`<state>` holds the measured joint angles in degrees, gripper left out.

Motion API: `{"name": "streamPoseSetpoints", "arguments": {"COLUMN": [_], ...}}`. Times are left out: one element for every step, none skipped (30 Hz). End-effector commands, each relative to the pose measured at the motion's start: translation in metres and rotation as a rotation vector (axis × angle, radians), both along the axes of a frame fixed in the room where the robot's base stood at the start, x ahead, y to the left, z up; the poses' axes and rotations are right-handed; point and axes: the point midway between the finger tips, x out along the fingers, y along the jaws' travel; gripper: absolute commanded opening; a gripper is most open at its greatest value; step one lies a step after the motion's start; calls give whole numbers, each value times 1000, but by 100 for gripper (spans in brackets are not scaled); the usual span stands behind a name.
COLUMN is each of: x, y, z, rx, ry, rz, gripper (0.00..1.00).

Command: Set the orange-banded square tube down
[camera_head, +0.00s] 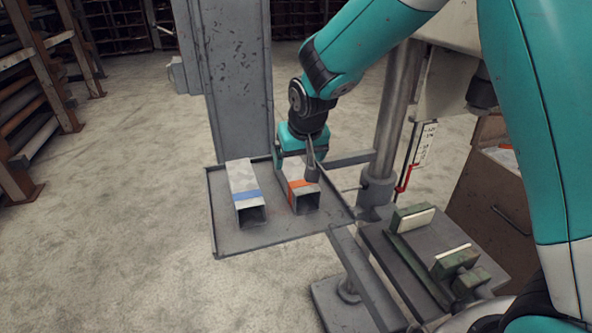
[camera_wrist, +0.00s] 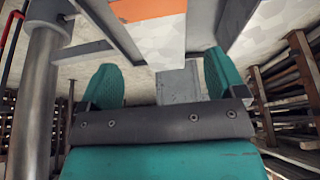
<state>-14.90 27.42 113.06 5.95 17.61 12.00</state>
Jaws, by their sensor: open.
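The orange-banded square tube (camera_head: 304,201) lies on the grey tray, its open square end toward the viewer in the head view. In the wrist view its pale face and orange band (camera_wrist: 150,10) show at the top, beyond the fingertips. My gripper (camera_head: 300,165) is above the tube's far part in the head view, with one finger over its right side. In the wrist view the two teal fingers (camera_wrist: 163,80) stand wide apart with nothing clamped between them. Whether a finger touches the tube cannot be told. The gripper hides the tube's far end.
A blue-banded square tube (camera_head: 246,192) lies to the left on the same tray (camera_head: 232,242). A grey upright column (camera_head: 235,80) stands behind the tray. A metal post (camera_head: 393,125) and a green-jawed vise (camera_head: 430,245) stand to the right. Bare tray shows in front of the tubes.

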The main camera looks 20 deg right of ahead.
Motion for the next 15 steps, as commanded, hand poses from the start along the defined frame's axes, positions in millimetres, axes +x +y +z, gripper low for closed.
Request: {"name": "streamPoseSetpoints", "arguments": {"x": [-3, -6, -9, -11, -12, -15, -16, -17, -19, -21, -26, -35, -45, -57, -78], "y": [1, 0, 0, 0, 0, 0, 0, 0, 0, 1, 1, 4, 6, 9, 14], "z": [10, 16, 23, 27, 32, 36, 40, 43, 45, 48, 51, 56, 60, 64, 71], "rx": [1, 1, 1, 1, 1, 1, 1, 1, 1, 3, 7, 16, 26, 39, 59], "ry": [-6, -6, -5, -5, -5, -3, -3, -3, 0, 1, 5, 15, 26, 39, 63], "rz": [0, 0, 0, 0, 0, 0, 0, 0, 1, 4, 13, 32, 53, 82, 129], "gripper": [89, 89, 89, 89, 89, 89, 89, 89, 89, 89, 89, 89, 89, 89, 89]}}
